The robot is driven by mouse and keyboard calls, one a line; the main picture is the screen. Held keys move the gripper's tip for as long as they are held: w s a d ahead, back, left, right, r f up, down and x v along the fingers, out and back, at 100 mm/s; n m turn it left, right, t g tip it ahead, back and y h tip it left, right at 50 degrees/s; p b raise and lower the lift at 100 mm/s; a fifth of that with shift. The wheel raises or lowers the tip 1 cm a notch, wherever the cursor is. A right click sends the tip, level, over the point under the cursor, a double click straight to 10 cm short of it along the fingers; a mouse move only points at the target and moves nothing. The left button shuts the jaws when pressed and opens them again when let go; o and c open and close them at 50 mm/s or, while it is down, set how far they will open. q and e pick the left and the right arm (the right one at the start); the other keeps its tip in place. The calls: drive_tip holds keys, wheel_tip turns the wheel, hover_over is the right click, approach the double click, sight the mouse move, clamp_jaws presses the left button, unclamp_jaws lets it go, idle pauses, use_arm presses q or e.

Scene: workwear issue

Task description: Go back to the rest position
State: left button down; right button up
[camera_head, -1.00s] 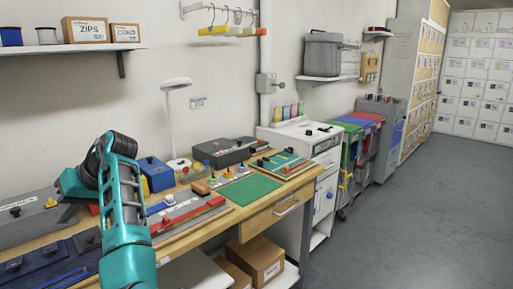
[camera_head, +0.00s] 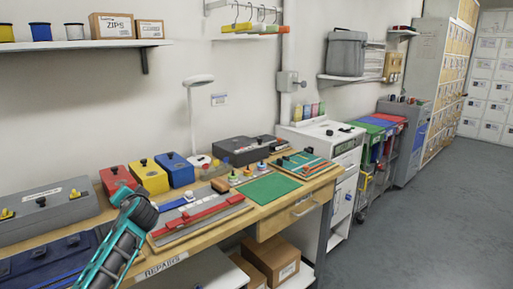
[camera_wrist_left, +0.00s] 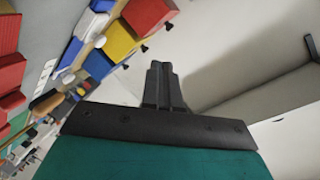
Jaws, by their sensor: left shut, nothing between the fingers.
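My left arm comes in at the lower left of the head view, over the front edge of the workbench (camera_head: 215,235). The left gripper itself is not clearly seen there. In the left wrist view my left gripper (camera_wrist_left: 162,70) has its two dark fingers together with nothing between them. It is clear of the bench items behind it. My right gripper is in neither view.
Red (camera_head: 118,180), yellow (camera_head: 149,177) and blue (camera_head: 176,170) boxes stand at the bench's back, beside a grey case (camera_head: 45,212). A green mat (camera_head: 265,188) lies further right. A wall shelf (camera_head: 75,44) hangs above. Open floor (camera_head: 440,225) is at right.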

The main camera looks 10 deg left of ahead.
use_arm(q)
drive_tip(key=w+d+r+m+t+h, duration=0.1)
drive_tip(key=w+d+r+t+h, duration=0.1)
drive_tip(key=w+d+t+h, duration=0.25)
drive_tip(key=w+d+r+m+t+h, duration=0.1)
drive_tip(key=w+d+r+t+h, duration=0.15)
drive_tip(key=d+h, duration=0.35)
drive_tip(key=shift+g, duration=0.5)
drive_tip(key=s+d+f, duration=0.1)
drive_tip(key=s+f, duration=0.1)
drive_tip(key=f, duration=0.1)
drive_tip(key=s+d+f, duration=0.2)
drive_tip(key=f, duration=0.1)
drive_tip(key=s+d+f, duration=0.2)
drive_tip(key=f, duration=0.1)
drive_tip(key=shift+f, duration=0.15)
drive_tip(key=s+d+f+g, duration=0.2)
drive_tip(key=s+d+f, duration=0.2)
drive_tip(key=s, duration=0.6)
drive_tip(key=s+d+f+g+h, duration=0.1)
drive_tip(key=s+d+f, duration=0.3)
drive_tip(key=s+f, duration=0.5)
drive_tip(key=s+d+f+g+h, duration=0.1)
drive_tip(key=s+d+f, duration=0.4)
drive_tip(key=s, duration=0.8)
wheel_tip(320, 180, down, 2)
drive_tip(key=shift+s+f+n+g, duration=0.1)
drive_tip(key=shift+s+n+g, duration=0.15)
drive_tip(key=shift+g, duration=0.55)
drive_tip(key=shift+a, duration=0.1)
